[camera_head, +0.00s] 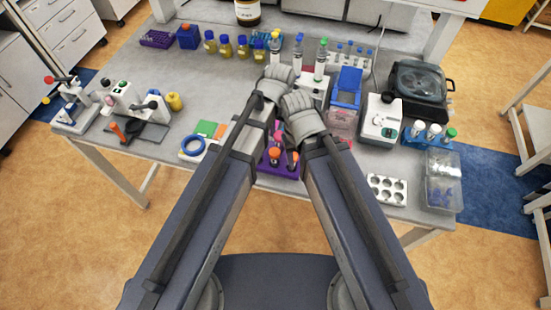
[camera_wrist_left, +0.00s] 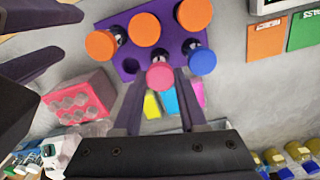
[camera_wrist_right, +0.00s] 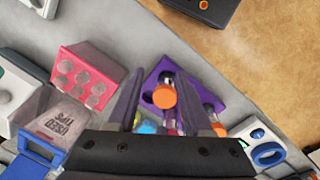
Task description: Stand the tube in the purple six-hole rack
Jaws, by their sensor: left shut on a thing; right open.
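The purple six-hole rack (camera_wrist_left: 122,66) stands on the grey bench; it also shows in the right wrist view (camera_wrist_right: 213,90) and, partly hidden by my arms, in the head view (camera_head: 283,173). Several orange-capped tubes (camera_wrist_left: 145,29) and a blue-capped tube (camera_wrist_left: 202,62) stand in it. My left gripper (camera_wrist_left: 160,82) is shut on a pink-capped tube (camera_wrist_left: 160,75), over the middle hole of the near row; I cannot tell whether its lower end is inside. My right gripper (camera_wrist_right: 158,80) is open, with an orange cap (camera_wrist_right: 164,97) showing between its fingers.
A pink block with holes (camera_wrist_right: 85,78) stands beside the rack, near my right gripper. A blue tape ring (camera_head: 192,145) and green and orange cards (camera_head: 206,128) lie to the left. The bench's front edge is close.

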